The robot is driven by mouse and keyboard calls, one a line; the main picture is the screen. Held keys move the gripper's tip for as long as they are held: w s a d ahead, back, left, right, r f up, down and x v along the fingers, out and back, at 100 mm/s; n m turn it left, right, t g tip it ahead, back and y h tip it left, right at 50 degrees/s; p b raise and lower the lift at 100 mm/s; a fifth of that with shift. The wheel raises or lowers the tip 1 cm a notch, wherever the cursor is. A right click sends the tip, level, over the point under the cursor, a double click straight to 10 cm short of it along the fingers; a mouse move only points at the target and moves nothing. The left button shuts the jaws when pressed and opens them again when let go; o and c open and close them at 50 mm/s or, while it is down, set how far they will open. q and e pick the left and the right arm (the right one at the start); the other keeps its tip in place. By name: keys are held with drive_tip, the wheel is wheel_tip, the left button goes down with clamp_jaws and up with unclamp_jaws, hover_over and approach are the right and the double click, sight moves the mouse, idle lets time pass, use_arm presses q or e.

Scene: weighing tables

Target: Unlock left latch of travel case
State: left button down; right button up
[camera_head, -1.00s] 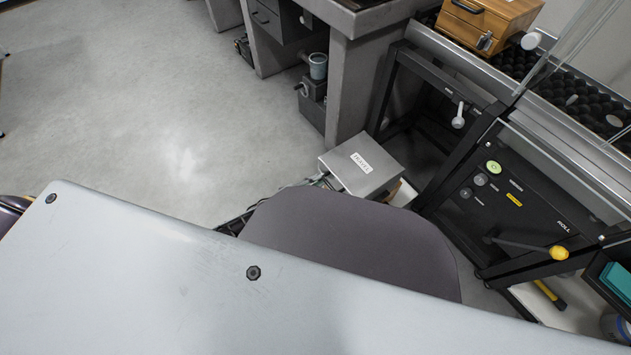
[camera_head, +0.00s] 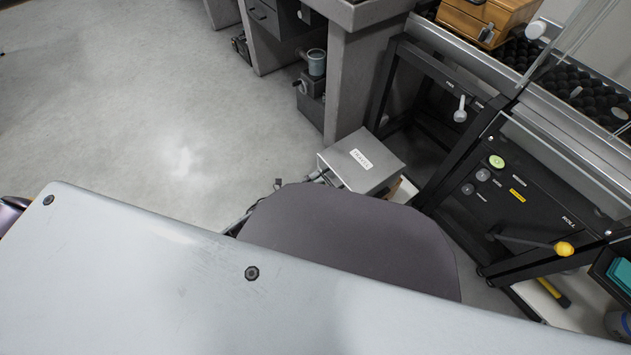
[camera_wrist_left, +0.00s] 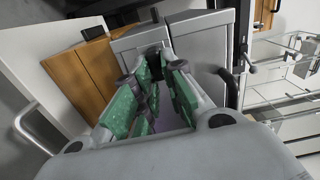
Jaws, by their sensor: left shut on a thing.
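The travel case (camera_head: 350,180) is a grey box with a white label on its lid, standing beyond the dark rounded shape in the middle of the head view. My left gripper (camera_head: 319,178) shows only as a small part at the left side of the case, mostly hidden. In the left wrist view, the grey case (camera_wrist_left: 205,45) lies just beyond my green-padded fingers (camera_wrist_left: 155,80). They are shut on a small dark part at the case's front, which appears to be a latch; its lock state cannot be told. My right gripper is not in view.
A black frame with a panel (camera_head: 515,195) and a yellow-knobbed lever (camera_head: 563,249) stands to the right of the case. A grey bench (camera_head: 350,75) stands behind, with a wooden box (camera_head: 480,20) farther right. Open floor (camera_head: 150,120) lies to the left.

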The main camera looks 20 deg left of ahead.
use_arm(q)
drive_tip(key=shift+m, duration=0.3)
drive_tip(key=c, duration=1.5)
unclamp_jaws()
drive_tip(key=shift+v, duration=6)
drive_tip(key=shift+w, duration=0.1)
